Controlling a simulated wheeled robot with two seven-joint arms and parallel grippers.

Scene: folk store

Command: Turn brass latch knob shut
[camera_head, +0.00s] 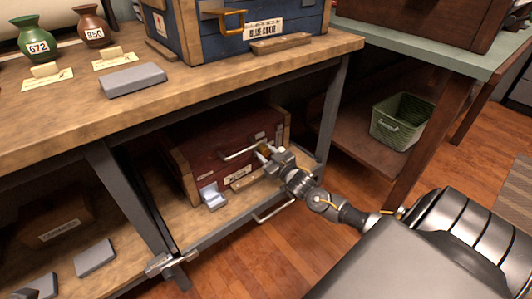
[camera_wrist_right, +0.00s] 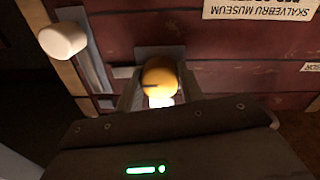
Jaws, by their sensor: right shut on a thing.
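The brass latch knob (camera_wrist_right: 160,72) shows in the right wrist view, round and orange-yellow, on a grey plate on the front of a dark red crate. My right gripper (camera_wrist_right: 160,97) is shut on the knob, with a finger on each side of it. In the head view my right gripper (camera_head: 266,153) reaches to the right part of the front of the red crate (camera_head: 205,140), which stands on the lower shelf. There the knob is mostly hidden by the fingers. The latch's inner parts do not show. My left gripper is not in view.
A pale round-ended piece (camera_wrist_right: 62,40) stands out near the knob. The workbench top (camera_head: 200,85) overhangs the crate and carries a blue crate (camera_head: 190,30), vases and a grey block (camera_head: 133,80). A green basket (camera_head: 400,122) stands at the right. Open wooden floor lies in front.

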